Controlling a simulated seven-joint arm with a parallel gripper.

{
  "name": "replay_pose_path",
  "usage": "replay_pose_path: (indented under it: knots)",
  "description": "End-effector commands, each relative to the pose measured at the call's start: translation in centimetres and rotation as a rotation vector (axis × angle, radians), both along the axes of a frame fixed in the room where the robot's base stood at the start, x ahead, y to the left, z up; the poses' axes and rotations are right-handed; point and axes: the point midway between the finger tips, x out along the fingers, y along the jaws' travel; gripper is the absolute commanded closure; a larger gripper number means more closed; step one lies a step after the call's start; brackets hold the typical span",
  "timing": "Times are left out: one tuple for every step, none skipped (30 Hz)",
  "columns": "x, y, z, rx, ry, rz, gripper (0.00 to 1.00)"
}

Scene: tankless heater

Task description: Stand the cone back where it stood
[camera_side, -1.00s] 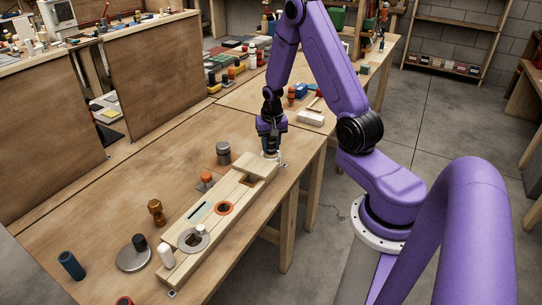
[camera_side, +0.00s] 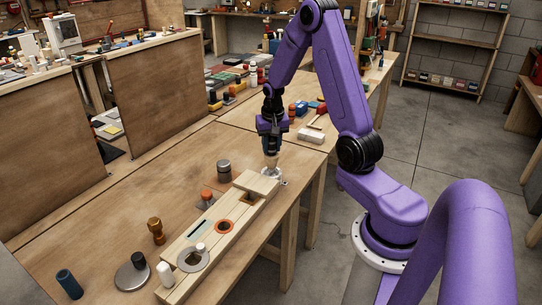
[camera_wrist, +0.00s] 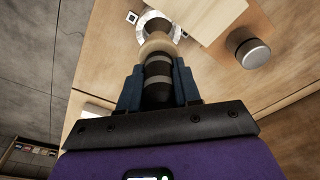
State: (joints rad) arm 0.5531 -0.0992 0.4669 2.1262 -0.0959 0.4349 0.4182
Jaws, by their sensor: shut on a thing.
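My gripper (camera_side: 271,135) is shut on the cone (camera_side: 271,160) and points downward at the far end of the wooden fixture. The cone's pale tan lower part shows below the fingers. In the wrist view, the cone (camera_wrist: 158,46) has dark and grey bands between the fingertips (camera_wrist: 158,85) and a tan flared end beyond them. A silvery ring (camera_wrist: 148,22) lies under that end, and it also shows in the side view (camera_side: 264,174). The cone looks upright and over the ring. I cannot tell whether they touch.
The long wooden fixture (camera_side: 232,212) with a raised block (camera_side: 256,184) runs beside the ring. A grey canister (camera_side: 223,170), an orange-topped piece (camera_side: 206,199) and a brass piece (camera_side: 156,230) stand left of it. The table's edge is close on the right.

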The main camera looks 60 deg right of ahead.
Motion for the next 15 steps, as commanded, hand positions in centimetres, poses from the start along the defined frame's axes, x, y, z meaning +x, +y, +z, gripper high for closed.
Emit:
replay_pose_path:
  knots:
    - [0.1, -0.1, 1.0, -0.003, -0.006, -0.001, 1.00]
    - [0.1, -0.1, 1.5, -0.003, -0.006, -0.001, 1.00]
    - [0.1, -0.1, 2.2, -0.003, -0.007, -0.001, 1.00]
    - [0.1, 0.0, 2.7, -0.002, -0.006, -0.001, 1.00]
    - [0.1, -0.1, 3.2, -0.003, -0.007, -0.001, 1.00]
    - [0.1, -0.1, 3.8, -0.003, -0.006, -0.001, 1.00]
    - [0.1, -0.1, 4.3, -0.003, -0.006, -0.001, 1.00]
    - [0.1, 0.0, 4.8, -0.003, -0.006, -0.001, 1.00]
    - [0.1, 0.0, 5.5, -0.003, -0.006, -0.001, 1.00]
    - [0.3, -0.2, 5.7, -0.001, -0.004, -0.001, 1.00]
    - [0.6, -0.5, 5.5, -0.001, -0.001, -0.001, 1.00]
    - [1.1, -0.8, 5.5, 0.000, 0.000, -0.001, 1.00]
    - [1.5, -1.1, 5.5, -0.001, -0.001, -0.001, 1.00]
    - [1.8, -1.3, 5.5, -0.001, 0.000, -0.001, 1.00]
    - [2.3, -1.7, 5.5, -0.001, 0.000, -0.001, 1.00]
